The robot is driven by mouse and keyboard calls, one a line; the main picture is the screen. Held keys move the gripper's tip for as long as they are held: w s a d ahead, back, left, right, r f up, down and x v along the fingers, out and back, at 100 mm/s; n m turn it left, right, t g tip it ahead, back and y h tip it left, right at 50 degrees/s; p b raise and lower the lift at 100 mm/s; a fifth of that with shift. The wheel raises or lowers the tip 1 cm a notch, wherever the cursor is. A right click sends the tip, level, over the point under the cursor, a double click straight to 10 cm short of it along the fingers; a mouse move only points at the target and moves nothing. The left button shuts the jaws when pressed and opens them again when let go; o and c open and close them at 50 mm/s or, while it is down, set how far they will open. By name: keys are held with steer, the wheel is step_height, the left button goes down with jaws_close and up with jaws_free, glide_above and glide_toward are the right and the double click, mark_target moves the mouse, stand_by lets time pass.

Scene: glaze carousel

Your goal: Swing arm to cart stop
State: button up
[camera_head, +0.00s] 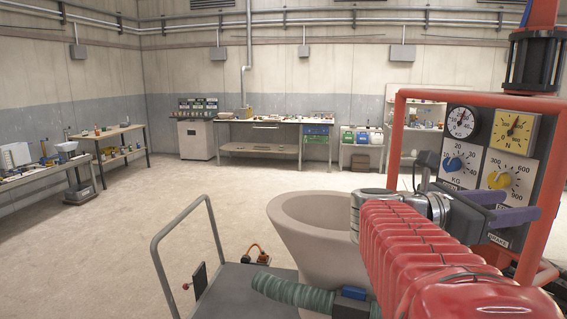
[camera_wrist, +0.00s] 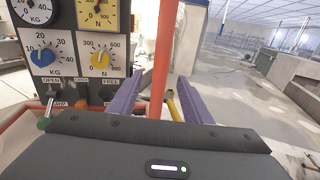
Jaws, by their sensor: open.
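The swing arm's red frame (camera_head: 397,135) carries a gauge panel (camera_head: 488,150) with two dials and blue and yellow knobs. The panel also shows in the wrist view (camera_wrist: 75,50). Labels including OPEN, GRIP and FREE show below the knobs. A black cylinder (camera_head: 534,62) is above the frame. My gripper (camera_head: 522,205) is open, with purple fingers. In the wrist view, an upright red bar of the frame passes between my fingers (camera_wrist: 160,82); contact cannot be told. A grey cart (camera_head: 235,290) with a tube handle is at lower centre. No cart stop is identifiable.
A large pale pinkish vessel (camera_head: 318,235) stands beside or on the cart; its base is hidden. A ribbed green hose (camera_head: 300,290) lies in front of it. Benches (camera_head: 275,121) line the walls. The floor (camera_head: 150,215) at left is clear.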

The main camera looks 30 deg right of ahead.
steer(key=shift+s+d+r, duration=0.15)
steer(key=shift+r, duration=0.3)
steer(key=x, duration=1.3)
steer(key=shift+s+d, duration=0.25)
steer(key=shift+d, duration=0.05)
jaws_close()
stand_by(0.5)
